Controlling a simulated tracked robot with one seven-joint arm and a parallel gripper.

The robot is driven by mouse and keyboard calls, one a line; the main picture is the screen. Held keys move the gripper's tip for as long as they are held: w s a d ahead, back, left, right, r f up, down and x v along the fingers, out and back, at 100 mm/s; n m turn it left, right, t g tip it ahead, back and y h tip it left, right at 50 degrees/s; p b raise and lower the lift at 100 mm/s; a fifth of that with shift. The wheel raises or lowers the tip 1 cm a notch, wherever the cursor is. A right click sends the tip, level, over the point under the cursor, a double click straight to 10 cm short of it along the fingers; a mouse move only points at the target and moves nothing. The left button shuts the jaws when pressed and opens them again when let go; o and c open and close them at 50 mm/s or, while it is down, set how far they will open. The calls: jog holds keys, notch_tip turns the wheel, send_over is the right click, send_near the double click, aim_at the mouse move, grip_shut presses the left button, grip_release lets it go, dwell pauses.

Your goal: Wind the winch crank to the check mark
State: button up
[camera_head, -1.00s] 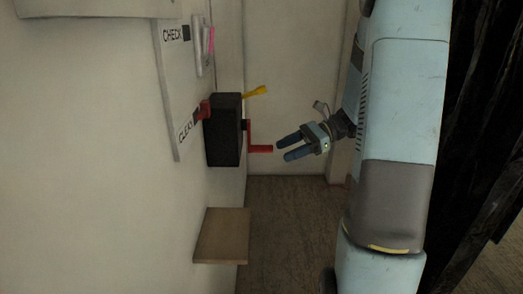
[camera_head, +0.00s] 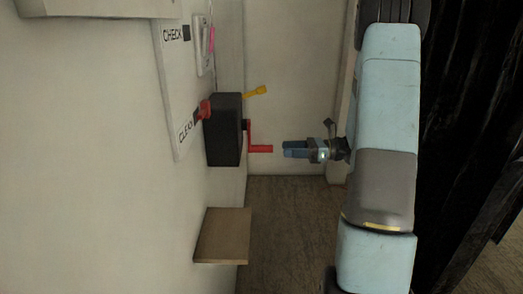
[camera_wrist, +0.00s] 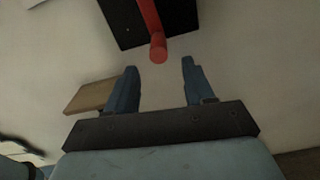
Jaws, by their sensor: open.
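The winch is a black box (camera_head: 222,130) on the wall, with a red crank (camera_head: 259,149) on its right side whose handle points toward my gripper. The white board (camera_head: 172,90) on the wall bears the words CHECK (camera_head: 173,35) and CLEAR (camera_head: 186,130). A red pointer (camera_head: 204,109) sits beside the CLEAR mark. My gripper (camera_head: 285,149) is open and empty, just right of the crank handle and level with it. In the wrist view the red handle end (camera_wrist: 158,47) lies ahead of and between the two blue fingers (camera_wrist: 157,82), apart from them.
A pale panel with a pink strip (camera_head: 211,40) is by the board. The space between gripper and crank is clear.

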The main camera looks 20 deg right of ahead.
aim_at(262, 149)
jog(key=x, duration=0.9)
jog(key=shift+a, duration=0.2)
grip_shut()
jog(key=shift+w, duration=0.1)
dwell(0.3)
